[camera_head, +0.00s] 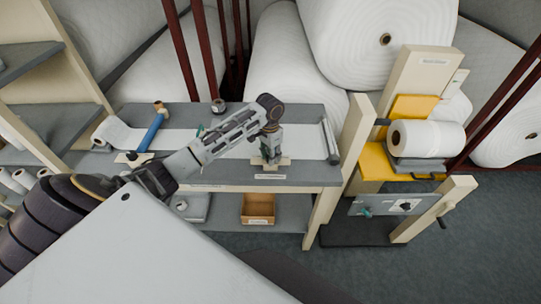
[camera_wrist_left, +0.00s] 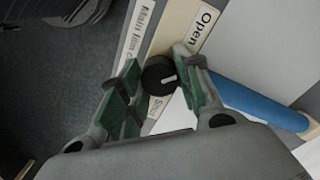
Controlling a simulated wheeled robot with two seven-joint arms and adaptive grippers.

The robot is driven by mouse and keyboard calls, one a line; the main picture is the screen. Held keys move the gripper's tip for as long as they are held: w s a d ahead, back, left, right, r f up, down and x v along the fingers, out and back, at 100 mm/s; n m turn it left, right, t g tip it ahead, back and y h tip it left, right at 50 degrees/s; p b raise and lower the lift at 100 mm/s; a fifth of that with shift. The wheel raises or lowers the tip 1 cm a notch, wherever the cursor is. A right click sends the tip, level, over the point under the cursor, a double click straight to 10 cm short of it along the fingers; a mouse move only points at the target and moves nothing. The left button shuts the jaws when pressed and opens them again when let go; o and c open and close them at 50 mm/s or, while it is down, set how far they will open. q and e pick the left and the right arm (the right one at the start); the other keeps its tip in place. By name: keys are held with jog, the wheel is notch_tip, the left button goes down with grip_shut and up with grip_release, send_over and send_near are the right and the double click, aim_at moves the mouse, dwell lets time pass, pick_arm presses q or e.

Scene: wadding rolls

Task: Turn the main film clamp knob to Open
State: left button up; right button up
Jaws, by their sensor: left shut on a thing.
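The main film clamp knob (camera_wrist_left: 157,73) is a round black knob with a short white mark, in the left wrist view. The mark lies on its right side, running roughly sideways. An "Open" label (camera_wrist_left: 203,25) is up and to the right of it. A partly hidden label (camera_wrist_left: 155,106) beginning "Sh" is below. My left gripper (camera_wrist_left: 157,62) has its green-padded fingers on both sides of the knob and is shut on it. In the head view my left gripper (camera_head: 271,157) points down at the bench front; the knob is hidden there. My right gripper is not in view.
The grey workbench (camera_head: 225,174) carries a white film sheet (camera_head: 300,143) and a blue roller (camera_head: 152,133). A cardboard box (camera_head: 258,208) sits on the shelf below. A yellow stand (camera_head: 375,165) with a white roll (camera_head: 430,138) is at right. Large wadding rolls (camera_head: 375,40) fill the back.

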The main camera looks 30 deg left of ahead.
pick_arm(q)
jog(key=shift+w+r+n, duration=0.1)
jog(key=shift+n, duration=2.2)
jog(key=o, duration=1.1)
jog(key=shift+c, duration=0.2)
notch_tip(320, 180, up, 12)
jog(key=shift+a, duration=0.15)
